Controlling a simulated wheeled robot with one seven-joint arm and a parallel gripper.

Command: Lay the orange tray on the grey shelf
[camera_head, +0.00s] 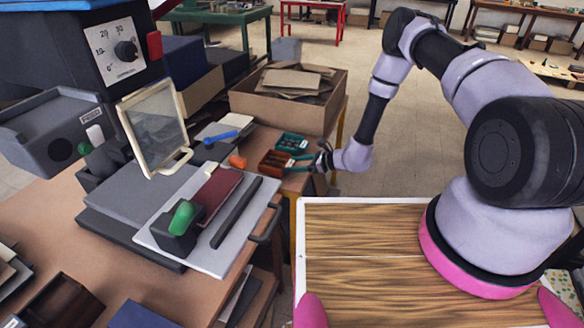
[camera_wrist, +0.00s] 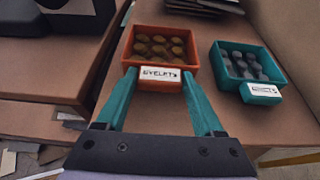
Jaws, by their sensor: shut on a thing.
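The orange tray (camera_wrist: 130,55), labelled EYELETS and holding several round brown pieces, is straight ahead in the wrist view. My gripper (camera_wrist: 159,76) has its teal fingers closed on either side of the tray's labelled front tab. In the head view the orange tray (camera_head: 266,170) is near the table's right edge, with my gripper (camera_head: 293,163) reaching it from the right. The tray is at or just above the tabletop; I cannot tell if it touches. I cannot clearly pick out a grey shelf in either view.
A teal tray (camera_wrist: 259,87) of grey pieces sits to the right of the orange tray. A cardboard box (camera_head: 288,112) stands behind them. An orange block (camera_head: 237,161), a blue-handled tool (camera_head: 221,137) and a grey plate (camera_head: 228,248) with a dark red block are left and nearer.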

